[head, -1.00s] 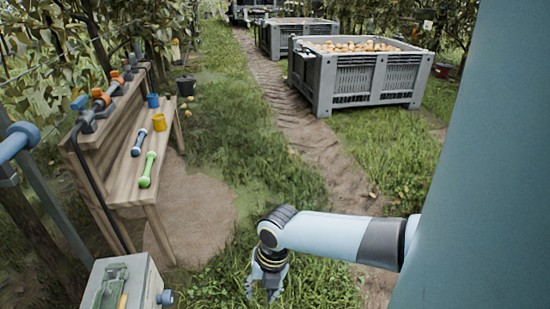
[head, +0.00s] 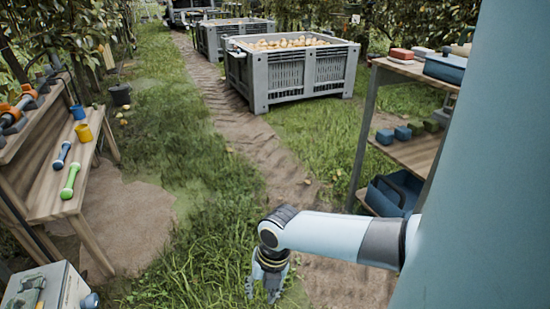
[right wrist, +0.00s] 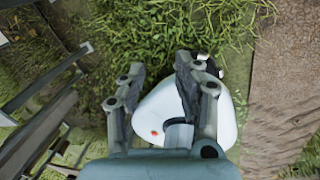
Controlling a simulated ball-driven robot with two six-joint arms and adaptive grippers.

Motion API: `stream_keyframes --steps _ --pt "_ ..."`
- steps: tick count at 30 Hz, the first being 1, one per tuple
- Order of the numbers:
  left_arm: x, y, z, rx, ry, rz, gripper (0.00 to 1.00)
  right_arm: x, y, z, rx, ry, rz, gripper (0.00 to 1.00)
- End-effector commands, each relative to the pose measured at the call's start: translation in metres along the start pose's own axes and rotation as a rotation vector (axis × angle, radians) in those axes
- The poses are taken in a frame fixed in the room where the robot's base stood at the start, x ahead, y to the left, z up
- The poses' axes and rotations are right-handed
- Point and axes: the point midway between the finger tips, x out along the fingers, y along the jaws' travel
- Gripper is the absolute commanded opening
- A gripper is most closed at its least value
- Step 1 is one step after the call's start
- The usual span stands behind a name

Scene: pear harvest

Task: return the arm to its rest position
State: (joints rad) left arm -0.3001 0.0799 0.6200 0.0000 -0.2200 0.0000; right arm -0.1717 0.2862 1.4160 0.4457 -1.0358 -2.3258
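My right arm reaches in from the right in the head view. Its gripper (head: 263,288) hangs pointing down over the grass, low in the middle of the picture. In the right wrist view the two fingers (right wrist: 160,68) stand apart with nothing held between them, and grass and a white rounded body lie beyond them. My left gripper does not show in either view.
A wooden bench (head: 47,198) with tools and cups stands at left, a grey case (head: 62,283) below it. A wooden shelf (head: 412,153) with boxes stands at right. A grey crate (head: 290,78) of pears stands ahead beside the dirt track (head: 235,128).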

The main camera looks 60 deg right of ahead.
Motion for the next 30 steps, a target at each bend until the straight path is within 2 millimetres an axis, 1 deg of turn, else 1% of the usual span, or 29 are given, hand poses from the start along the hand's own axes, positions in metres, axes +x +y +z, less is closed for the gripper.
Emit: stream_keyframes --steps 13,15,17,20,22,23,24,25,27,29,30 --pt "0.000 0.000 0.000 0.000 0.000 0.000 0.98 0.000 -0.001 -0.001 0.000 0.001 -0.001 0.33" --pt "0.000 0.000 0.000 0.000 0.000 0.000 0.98 0.003 -0.004 -0.009 0.005 0.014 -0.004 0.33" --pt "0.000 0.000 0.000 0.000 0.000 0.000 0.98 0.011 -0.014 -0.022 0.018 0.037 -0.022 0.33" --pt "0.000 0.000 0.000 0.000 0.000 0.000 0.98 0.035 -0.049 -0.051 0.070 0.070 -0.086 0.33" --pt "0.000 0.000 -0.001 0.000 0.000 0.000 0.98 0.057 -0.083 -0.075 0.212 0.066 -0.143 0.33" --pt "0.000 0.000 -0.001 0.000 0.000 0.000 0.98 0.067 -0.100 -0.087 0.300 0.057 -0.168 0.33" --pt "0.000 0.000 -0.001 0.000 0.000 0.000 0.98 0.078 -0.121 -0.101 0.424 0.036 -0.197 0.33" --pt "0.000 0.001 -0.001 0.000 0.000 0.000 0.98 0.085 -0.135 -0.111 0.516 0.018 -0.214 0.33" --pt "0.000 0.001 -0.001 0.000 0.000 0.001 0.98 0.099 -0.165 -0.134 0.729 -0.030 -0.245 0.33" --pt "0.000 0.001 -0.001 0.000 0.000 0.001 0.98 0.107 -0.189 -0.153 0.914 -0.074 -0.260 0.33" --pt "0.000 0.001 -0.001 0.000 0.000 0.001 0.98 0.112 -0.204 -0.166 1.039 -0.105 -0.264 0.33"
